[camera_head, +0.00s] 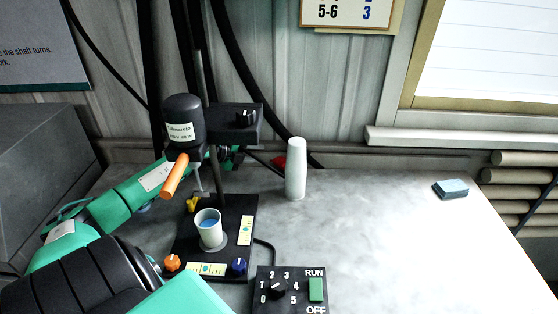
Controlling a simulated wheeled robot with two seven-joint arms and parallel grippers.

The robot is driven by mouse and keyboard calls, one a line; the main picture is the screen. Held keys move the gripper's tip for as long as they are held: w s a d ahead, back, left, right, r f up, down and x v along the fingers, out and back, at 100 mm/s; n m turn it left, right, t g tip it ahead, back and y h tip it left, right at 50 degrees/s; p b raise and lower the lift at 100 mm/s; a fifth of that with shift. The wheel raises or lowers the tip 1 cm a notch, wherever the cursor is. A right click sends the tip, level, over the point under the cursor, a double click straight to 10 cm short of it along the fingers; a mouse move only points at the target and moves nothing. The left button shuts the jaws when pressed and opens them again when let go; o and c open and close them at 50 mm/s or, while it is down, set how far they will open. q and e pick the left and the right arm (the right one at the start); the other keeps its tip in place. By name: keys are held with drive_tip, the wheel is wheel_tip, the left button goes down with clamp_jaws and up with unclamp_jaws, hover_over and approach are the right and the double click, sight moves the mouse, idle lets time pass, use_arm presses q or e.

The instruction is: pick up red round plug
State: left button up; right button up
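A small red thing (279,161), likely the red round plug, shows at the back of the table by the wall. It is partly hidden behind the white cylinder (296,170), and its round shape cannot be made out. My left arm reaches in from the left and passes behind the disperser column. My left gripper (240,155) is mostly hidden behind the column and its black box, just left of the red thing. Its fingers are too small and dark to tell open from shut, or whether they touch the red thing. My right gripper is not in view.
The disperser column (214,155) carries a dark motor (183,122) and an orange handle (174,176). A cup of blue liquid (209,228) stands on its black base. A control box (291,291) is in front. A blue-grey block (451,189) lies right; the table's right side is mostly clear.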

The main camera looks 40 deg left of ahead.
sight(263, 153)
use_arm(q)
drive_tip(key=x, duration=0.2)
drive_tip(key=shift+w+a+f, duration=0.1)
drive_tip(key=shift+w, duration=0.2)
drive_tip(key=shift+x, duration=0.9)
drive_tip(key=c, duration=0.7)
drive_tip(key=shift+s, duration=0.15)
